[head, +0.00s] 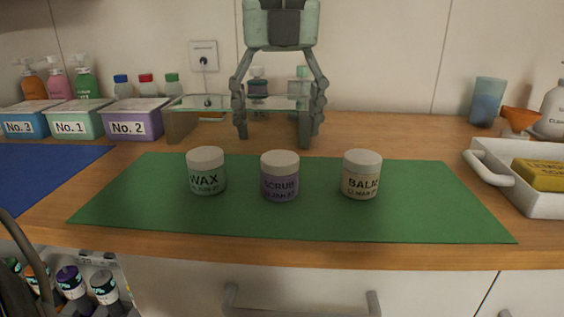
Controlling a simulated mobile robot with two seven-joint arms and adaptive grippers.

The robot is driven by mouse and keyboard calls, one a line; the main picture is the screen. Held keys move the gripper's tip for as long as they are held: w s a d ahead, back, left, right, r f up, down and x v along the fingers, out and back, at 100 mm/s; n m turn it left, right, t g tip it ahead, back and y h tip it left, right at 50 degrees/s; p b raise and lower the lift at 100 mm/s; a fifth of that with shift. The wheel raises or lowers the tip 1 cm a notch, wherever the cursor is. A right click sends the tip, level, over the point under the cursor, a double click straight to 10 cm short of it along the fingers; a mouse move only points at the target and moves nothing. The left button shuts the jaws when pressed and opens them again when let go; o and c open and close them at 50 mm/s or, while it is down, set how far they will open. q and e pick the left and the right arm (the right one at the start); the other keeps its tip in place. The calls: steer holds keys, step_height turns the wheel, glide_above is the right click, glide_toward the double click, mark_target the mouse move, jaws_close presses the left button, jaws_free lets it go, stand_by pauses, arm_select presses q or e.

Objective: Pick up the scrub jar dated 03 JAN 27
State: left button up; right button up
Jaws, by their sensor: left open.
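The scrub jar (280,180) has a white lid and a purple body marked SCRUB. It stands upright on the green mat (420,215), in the middle of three jars. Its date line is too small to read surely. A wax jar (206,172) stands to its left and a balm jar (361,175) to its right, both upright with white lids. My left gripper (276,138) hangs from the top of the view, fingers apart and pointing down. It is empty, behind and above the scrub jar in the picture. My right gripper is out of view.
A glass shelf (185,123) stands behind the mat, partly behind my gripper. Labelled boxes (133,120) and pump bottles are at the back left. A white tray (535,190) with a yellow packet is at right. Bottles (72,285) stand below the counter's front edge, lower left.

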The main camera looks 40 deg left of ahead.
mark_target(280, 158)
arm_select(q)
steer(key=shift+f, duration=0.4)
step_height(280, 158, down, 4)
steer(key=shift+w, duration=0.1)
steer(key=f, duration=0.2)
steer(key=shift+w+a+f+p, duration=0.1)
steer(key=shift+w+f+p, duration=0.1)
steer(key=shift+f+p, duration=0.15)
steer(key=shift+c, duration=1.8)
steer(key=c, duration=0.9)
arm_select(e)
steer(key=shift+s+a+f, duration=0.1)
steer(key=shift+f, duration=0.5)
